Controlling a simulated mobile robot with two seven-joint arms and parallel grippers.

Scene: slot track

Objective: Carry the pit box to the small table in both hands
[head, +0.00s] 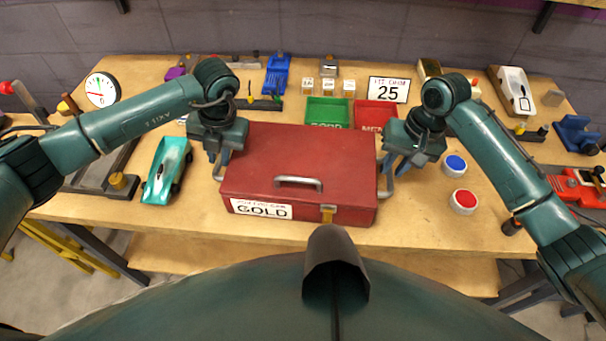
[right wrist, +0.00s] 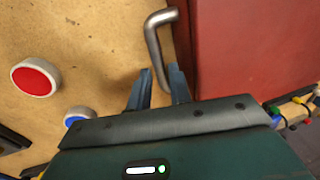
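The pit box (head: 300,160) is a closed red case with a top handle, a front latch and a label reading GOLD. My left gripper (head: 218,160) is open at the box's left side handle (head: 217,173). My right gripper (head: 395,166) is open at the right side handle (head: 386,184). In the right wrist view its fingertips (right wrist: 158,80) are apart, with the metal side handle (right wrist: 152,42) reaching between them. I cannot tell whether either handle is touched. The small table is not identifiable.
A teal car (head: 166,170) stands left of the box. Blue (head: 454,165) and red (head: 463,201) buttons lie to the right. Green (head: 327,111) and red (head: 375,114) trays are close behind the box. The table's front edge is just before the box.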

